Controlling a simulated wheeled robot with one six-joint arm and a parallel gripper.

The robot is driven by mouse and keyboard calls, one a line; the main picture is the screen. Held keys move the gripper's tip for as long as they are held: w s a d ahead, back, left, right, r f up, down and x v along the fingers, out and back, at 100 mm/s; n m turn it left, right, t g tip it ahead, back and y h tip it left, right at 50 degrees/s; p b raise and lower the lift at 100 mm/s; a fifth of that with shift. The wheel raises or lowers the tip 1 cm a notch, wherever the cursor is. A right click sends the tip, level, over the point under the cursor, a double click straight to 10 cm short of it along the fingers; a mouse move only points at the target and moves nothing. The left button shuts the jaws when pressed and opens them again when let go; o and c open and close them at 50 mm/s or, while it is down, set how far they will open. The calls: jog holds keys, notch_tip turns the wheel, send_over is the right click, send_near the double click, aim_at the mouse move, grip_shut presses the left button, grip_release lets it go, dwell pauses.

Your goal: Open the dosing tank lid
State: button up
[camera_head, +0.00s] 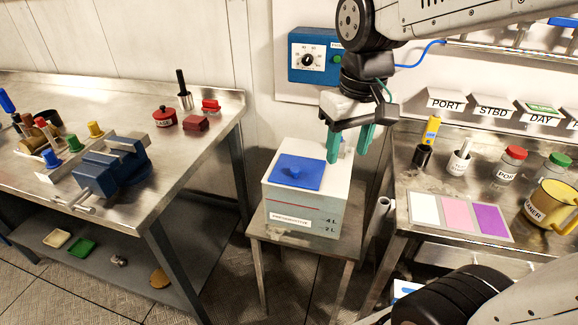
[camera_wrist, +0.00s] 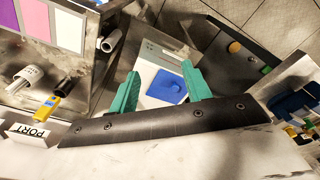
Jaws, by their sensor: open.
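The dosing tank (camera_head: 306,205) is a white box with level marks on its front, on a small metal stand. The lid also shows in the wrist view (camera_wrist: 167,87), between and beyond my fingers. My gripper (camera_head: 349,145) has green fingers and hangs over the back right part of the tank top, to the right of the lid. In the wrist view my gripper (camera_wrist: 160,88) is open and empty, its fingers wide apart. I cannot tell whether a fingertip touches the tank top.
A blue control box (camera_head: 318,62) with a dial is on the wall behind. The left bench (camera_head: 215,120) holds a blue vise (camera_head: 112,165). The right bench (camera_head: 408,232) holds bottles, a yellow pitcher (camera_head: 551,205) and a colour card (camera_head: 458,215). Gaps separate the stand from both benches.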

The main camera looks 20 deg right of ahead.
jog(key=w+a+f, duration=0.1)
jog(key=w+f, duration=0.4)
jog(key=w, duration=0.7)
jog(key=n, duration=0.1)
send_near(295, 169)
jog(key=shift+w+f+g, duration=0.1)
jog(key=shift+f+g, duration=0.05)
jog(key=shift+g, duration=0.25)
jog(key=shift+w+f, duration=0.2)
jog(key=shift+f, duration=0.1)
notch_tip(295, 169, down, 8)
jog(key=shift+r, duration=0.2)
grip_shut()
